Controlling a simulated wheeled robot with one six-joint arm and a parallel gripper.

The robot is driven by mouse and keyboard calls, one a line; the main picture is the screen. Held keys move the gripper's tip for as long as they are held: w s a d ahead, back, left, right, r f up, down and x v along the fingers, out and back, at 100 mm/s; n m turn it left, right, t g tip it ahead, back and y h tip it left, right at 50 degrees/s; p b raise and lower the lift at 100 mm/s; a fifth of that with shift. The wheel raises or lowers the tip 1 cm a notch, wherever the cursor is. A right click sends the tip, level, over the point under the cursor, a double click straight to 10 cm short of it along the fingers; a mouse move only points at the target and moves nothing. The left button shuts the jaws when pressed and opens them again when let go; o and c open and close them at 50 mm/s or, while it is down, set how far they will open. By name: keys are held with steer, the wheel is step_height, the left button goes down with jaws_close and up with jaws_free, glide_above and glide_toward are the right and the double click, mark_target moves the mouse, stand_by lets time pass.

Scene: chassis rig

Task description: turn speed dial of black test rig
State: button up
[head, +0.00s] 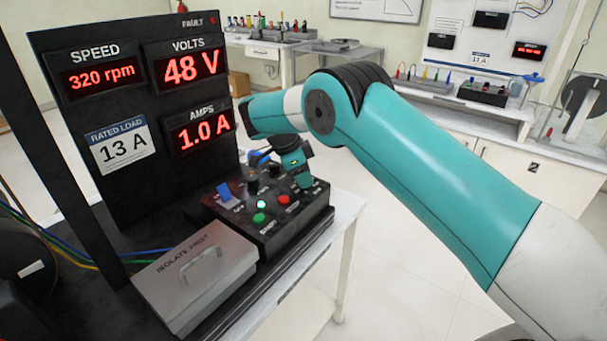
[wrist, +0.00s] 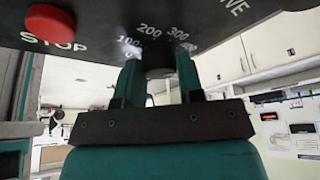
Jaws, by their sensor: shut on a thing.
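The black test rig has a tall panel (head: 205,105) with red displays and a sloped control box (head: 300,213) in front of it. The speed display (head: 98,76) reads 320 rpm. In the wrist view, the speed dial (wrist: 158,73) is a dark knob under a scale marked 100, 200 and 300. My gripper (wrist: 158,78) is shut on it, one finger on each side. In the head view my gripper (head: 301,178) is at the far right part of the box and hides the dial. The pointer of the dial cannot be made out.
A red STOP button (wrist: 50,24) lies left of the dial, also in the head view (head: 284,199). A lit green lamp (head: 261,204), a black knob (head: 252,187) and a blue switch cover (head: 224,193) share the box. A grey lidded box (head: 195,275) stands in front.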

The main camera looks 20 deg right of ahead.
stand_by(0.4)
steer(key=o, duration=0.9)
steer(key=shift+r, duration=0.1)
